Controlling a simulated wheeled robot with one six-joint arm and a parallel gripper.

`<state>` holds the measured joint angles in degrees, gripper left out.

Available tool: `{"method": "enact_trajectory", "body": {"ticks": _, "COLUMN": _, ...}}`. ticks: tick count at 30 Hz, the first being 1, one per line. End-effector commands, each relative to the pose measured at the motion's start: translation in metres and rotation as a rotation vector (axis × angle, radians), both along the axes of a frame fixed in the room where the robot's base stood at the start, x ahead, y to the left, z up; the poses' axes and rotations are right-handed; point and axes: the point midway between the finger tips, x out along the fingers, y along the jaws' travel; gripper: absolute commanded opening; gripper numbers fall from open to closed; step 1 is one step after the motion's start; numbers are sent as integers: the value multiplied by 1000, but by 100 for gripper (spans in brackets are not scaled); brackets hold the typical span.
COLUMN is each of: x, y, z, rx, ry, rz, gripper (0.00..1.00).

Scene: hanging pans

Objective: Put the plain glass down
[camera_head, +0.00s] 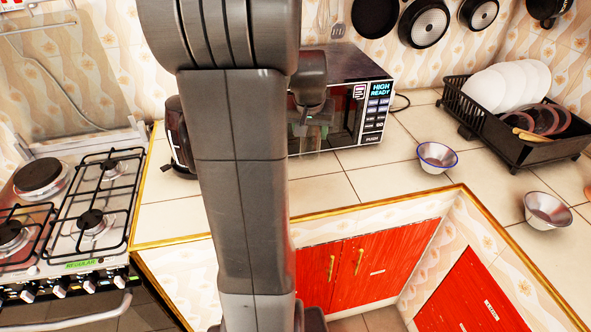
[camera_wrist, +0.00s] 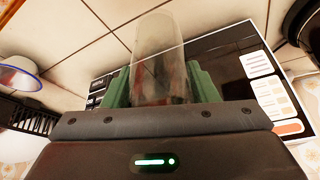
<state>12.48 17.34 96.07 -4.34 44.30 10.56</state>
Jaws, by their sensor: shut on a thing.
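The plain glass (camera_wrist: 158,62) is a clear, empty-looking tumbler in the wrist view. It stands out between the green finger pads of my gripper (camera_wrist: 160,82), which is shut on it. In the head view my gripper (camera_head: 313,112) is in front of the microwave, partly hidden by my arm. The glass is hard to make out there against the dark microwave door. The tiled counter (camera_head: 345,187) lies below. I cannot tell the gap between the glass and the counter.
The microwave (camera_head: 372,115) stands close behind my gripper. A dark kettle-like object (camera_head: 181,140) is to the left. A blue-rimmed bowl (camera_head: 437,157), a metal bowl (camera_head: 547,210) and a black dish rack (camera_head: 520,140) are to the right. Bare counter lies before the microwave, up to its gold-trimmed edge.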

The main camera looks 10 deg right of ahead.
Motion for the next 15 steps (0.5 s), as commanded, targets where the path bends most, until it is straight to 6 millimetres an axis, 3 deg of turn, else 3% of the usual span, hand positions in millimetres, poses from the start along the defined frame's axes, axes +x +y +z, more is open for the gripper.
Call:
{"method": "enact_trajectory", "body": {"ticks": 9, "x": -1, "y": 0, "z": -53, "rx": 1, "ry": 5, "rz": 1, "gripper": 25}}
{"method": "enact_trajectory", "body": {"ticks": 15, "x": -1, "y": 0, "z": -73, "rx": 1, "ry": 5, "rz": 1, "gripper": 25}}
